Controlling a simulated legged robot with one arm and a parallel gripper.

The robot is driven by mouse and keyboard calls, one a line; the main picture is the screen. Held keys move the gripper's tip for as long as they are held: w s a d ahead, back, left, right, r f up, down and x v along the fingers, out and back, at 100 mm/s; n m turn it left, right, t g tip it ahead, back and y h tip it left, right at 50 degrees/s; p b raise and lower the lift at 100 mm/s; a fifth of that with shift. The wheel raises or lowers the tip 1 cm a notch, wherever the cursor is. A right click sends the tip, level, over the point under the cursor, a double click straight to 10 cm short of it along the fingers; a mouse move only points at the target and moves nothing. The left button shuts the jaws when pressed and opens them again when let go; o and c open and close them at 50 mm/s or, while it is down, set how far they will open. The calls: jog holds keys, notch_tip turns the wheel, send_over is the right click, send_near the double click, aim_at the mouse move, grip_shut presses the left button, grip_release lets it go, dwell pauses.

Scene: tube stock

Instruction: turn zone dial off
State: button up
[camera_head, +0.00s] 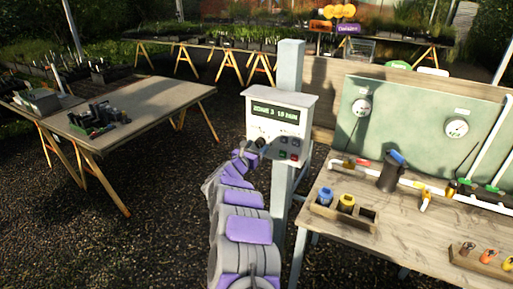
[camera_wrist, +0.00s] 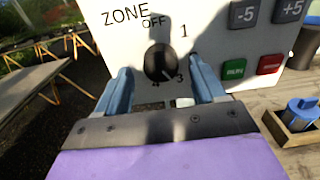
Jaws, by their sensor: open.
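The zone dial (camera_wrist: 160,62) is a round black knob on a white control box (camera_head: 276,112). Labels OFF, 1, 3 and 4 show around it, with OFF at the top. Its light pointer mark seems to face 3 at the lower right. The box's display (camera_head: 275,113) seems to read ZONE 3 and 10 MIN. My gripper (camera_wrist: 159,68) is open, with its blue-grey fingers on the left and right of the dial. I cannot tell whether they touch it. In the head view my purple and grey arm reaches up to the box and partly hides the dial.
Grey -5 (camera_wrist: 244,14) and +5 (camera_wrist: 292,10) buttons, a green button (camera_wrist: 234,69) and a red button (camera_wrist: 270,64) sit right of the dial. A wooden bench (camera_head: 335,234) with bottles and pipes stands at right. A table (camera_head: 165,97) stands at left.

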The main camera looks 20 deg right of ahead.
jog(key=shift+w+d, duration=0.25)
jog(key=shift+d, duration=0.2)
jog(key=shift+a, duration=0.1)
jog(key=shift+c, duration=0.4)
jog(key=c, duration=1)
